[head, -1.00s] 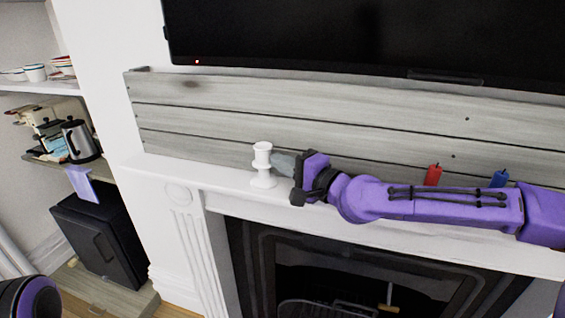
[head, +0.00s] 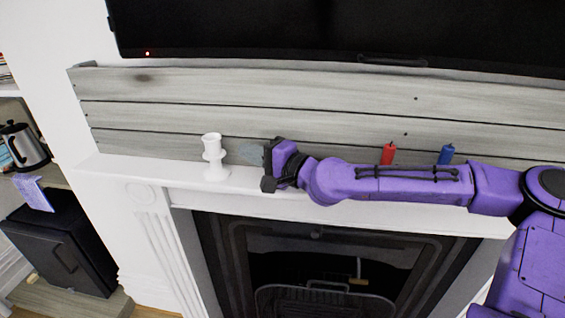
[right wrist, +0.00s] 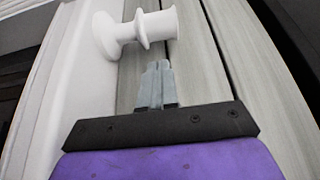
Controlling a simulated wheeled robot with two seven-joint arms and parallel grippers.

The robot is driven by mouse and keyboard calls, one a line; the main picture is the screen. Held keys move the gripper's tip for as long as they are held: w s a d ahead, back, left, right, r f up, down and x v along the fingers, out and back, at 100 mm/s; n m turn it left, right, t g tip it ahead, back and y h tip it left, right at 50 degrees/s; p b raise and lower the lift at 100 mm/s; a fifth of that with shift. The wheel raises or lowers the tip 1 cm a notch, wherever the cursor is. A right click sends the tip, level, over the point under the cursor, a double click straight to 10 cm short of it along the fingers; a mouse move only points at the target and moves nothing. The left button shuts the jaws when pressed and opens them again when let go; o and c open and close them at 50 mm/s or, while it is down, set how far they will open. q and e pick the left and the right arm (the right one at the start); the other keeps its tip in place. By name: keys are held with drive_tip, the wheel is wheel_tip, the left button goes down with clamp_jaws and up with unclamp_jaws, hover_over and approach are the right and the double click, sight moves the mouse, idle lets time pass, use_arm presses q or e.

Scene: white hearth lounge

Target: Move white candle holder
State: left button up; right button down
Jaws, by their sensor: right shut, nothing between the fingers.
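The white candle holder (head: 213,158) stands upright on the white mantel shelf (head: 130,168), near its left end. It also shows in the right wrist view (right wrist: 140,32), just beyond my fingertips. My right gripper (head: 250,155) reaches in from the right along the mantel. Its fingers (right wrist: 157,72) are shut together and empty, pointing at the holder. A small gap shows between the fingertips and the holder. My left gripper is not in the head view.
A red candle (head: 388,153) and a blue candle (head: 446,154) stand on the mantel behind my right forearm. Grey planks (head: 300,105) and a dark television (head: 330,30) are behind and above. The fireplace (head: 320,260) opens below. The mantel left of the holder is clear.

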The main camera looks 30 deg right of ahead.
drive_tip(key=v, duration=0.1)
drive_tip(key=p+v, duration=0.1)
drive_tip(key=v, duration=0.3)
drive_tip(key=shift+r+p, duration=0.35)
drive_tip(key=shift+r, duration=0.05)
drive_tip(key=p+v, duration=0.1)
drive_tip(key=p, duration=0.3)
drive_tip(key=shift+s, duration=0.35)
drive_tip(key=shift+s+d+f+p, duration=0.3)
drive_tip(key=shift+s+d+p, duration=0.15)
drive_tip(key=shift+s+p, duration=0.3)
drive_tip(key=shift+s+d+p, duration=0.3)
drive_tip(key=shift+s, duration=0.3)
drive_tip(key=shift+f, duration=0.1)
